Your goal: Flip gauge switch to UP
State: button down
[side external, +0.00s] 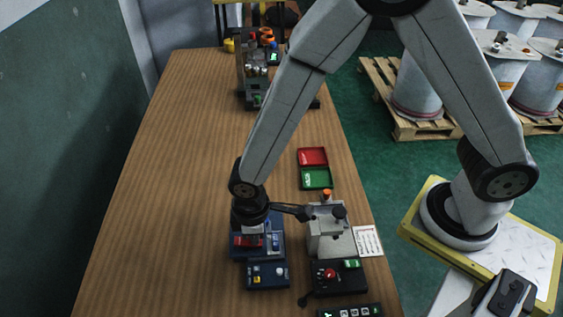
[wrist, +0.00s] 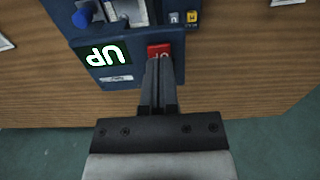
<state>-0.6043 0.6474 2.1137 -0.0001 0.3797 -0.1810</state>
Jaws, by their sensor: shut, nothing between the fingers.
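The blue gauge unit (wrist: 112,72) has a dark green display (wrist: 108,55) that reads UP, upside down in the wrist view. Right of it is a red switch (wrist: 158,50) with pale lettering, partly covered by my fingers. My gripper (wrist: 157,66) is shut and empty, with its fingertips at the near edge of the red switch; I cannot tell whether they touch it. In the side view my gripper (side external: 248,228) is low over the blue unit (side external: 276,236), and the arm hides part of it.
A blue box with small buttons (side external: 268,275) stands in front of the unit. A grey machine (side external: 330,235) with an orange top stands close on the right. Red (side external: 312,156) and green (side external: 316,178) trays lie behind. The left of the table (side external: 160,200) is clear.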

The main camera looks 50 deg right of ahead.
jog(key=shift+r, duration=3.55)
jog(key=s+d+r+m+t, duration=0.1)
jog(key=d+m, duration=0.3)
jog(key=d, duration=0.6)
jog(key=s+d+r+m+t, duration=0.1)
jog(key=d+r+m, duration=0.3)
jog(key=d, duration=0.7)
jog(key=shift+m+t, duration=0.3)
jog(key=shift+m, duration=0.2)
